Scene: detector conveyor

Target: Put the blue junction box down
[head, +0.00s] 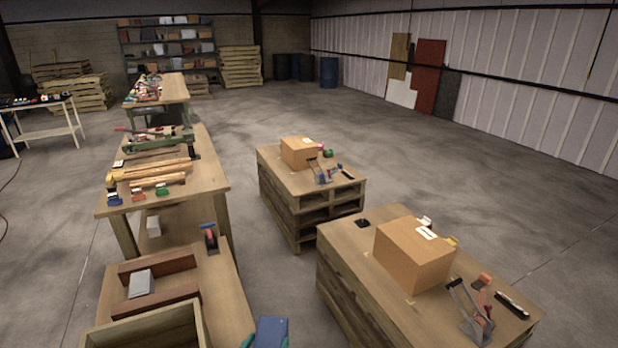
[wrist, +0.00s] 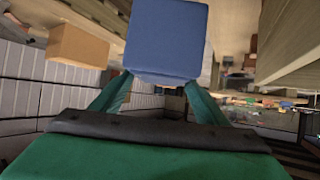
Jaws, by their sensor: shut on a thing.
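The blue junction box (head: 270,332) is at the bottom edge of the head view, just right of the near wooden table. It fills the upper middle of the wrist view (wrist: 167,38), with its top cut off. My gripper (wrist: 160,88) is shut on it, with one green finger on each side. In the head view only bits of the green fingers show beside the box. The box appears held in the air, clear of the tabletop.
The near table (head: 232,310) carries an open wooden box (head: 150,330) and a grey block (head: 141,284) between brown pieces. A pallet stack (head: 345,270) at right bears a large carton (head: 413,255) and tools. Bare floor lies between them.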

